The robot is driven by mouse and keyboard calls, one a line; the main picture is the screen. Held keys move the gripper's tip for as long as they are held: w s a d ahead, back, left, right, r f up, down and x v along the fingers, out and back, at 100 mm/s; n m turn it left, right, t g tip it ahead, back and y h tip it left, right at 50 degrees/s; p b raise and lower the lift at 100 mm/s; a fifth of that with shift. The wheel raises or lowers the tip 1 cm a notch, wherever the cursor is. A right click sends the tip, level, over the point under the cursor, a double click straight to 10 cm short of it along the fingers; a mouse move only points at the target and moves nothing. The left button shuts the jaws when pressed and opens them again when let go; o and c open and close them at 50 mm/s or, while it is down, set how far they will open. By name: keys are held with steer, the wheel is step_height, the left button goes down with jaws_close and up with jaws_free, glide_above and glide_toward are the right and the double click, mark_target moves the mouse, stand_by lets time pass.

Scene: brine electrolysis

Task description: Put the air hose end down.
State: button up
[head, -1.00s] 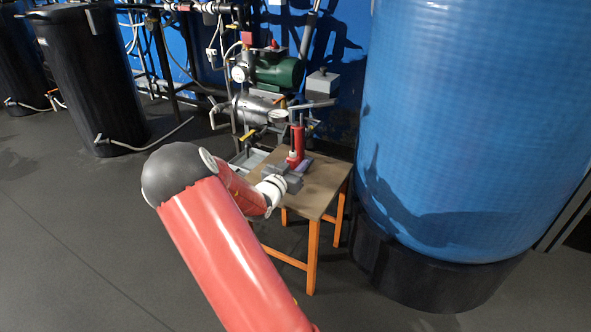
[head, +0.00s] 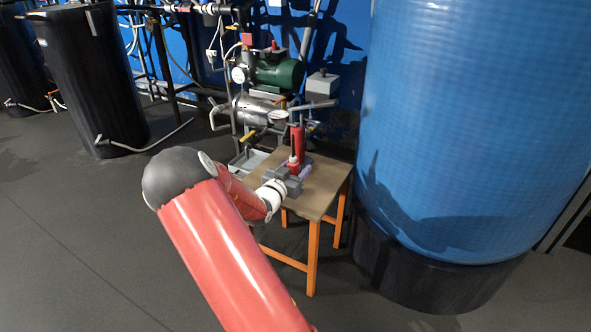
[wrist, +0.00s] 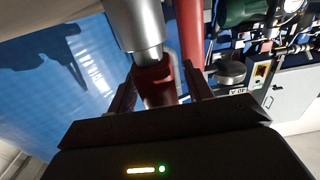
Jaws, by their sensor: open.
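My gripper (head: 290,177) is over the small wooden-topped table (head: 325,185), close to the foot of an upright red cylinder (head: 297,143). In the wrist view my gripper (wrist: 161,80) is open, with one finger on each side of a red part (wrist: 154,78) below a grey metal cylinder (wrist: 138,27). This may be the air hose end, but I cannot tell for sure. The gap to the fingers is hard to judge. The upright red cylinder (wrist: 190,30) shows just behind it. My gripper hides part of the tabletop.
A large blue tank (head: 460,110) on a black base stands close to the table's right. The green motor (head: 277,72), a steel vessel (head: 255,110) and pipes crowd the back. Black tanks (head: 90,75) stand left. The floor at left front is clear.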

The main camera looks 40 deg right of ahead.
steer(key=s+a+r+n+t+y, duration=0.25)
steer(key=a+y, duration=0.45)
steer(key=a, duration=0.7)
steer(key=s+a+r+n+t+y, duration=0.1)
steer(key=a+r+n+y, duration=0.2)
steer(key=a+y, duration=0.7)
steer(key=s+a+r+n+g+y, duration=0.15)
steer(key=s+a+r+n, duration=0.4)
steer(key=s+a, duration=0.55)
steer(key=s+r+n+g+h, duration=0.1)
steer(key=s+n+g+h, duration=0.1)
steer(key=s, duration=1.1)
steer(key=shift+s+d+r+n+g, duration=0.2)
steer(key=shift+s+d+n+g, duration=0.1)
steer(key=shift+g, duration=0.3)
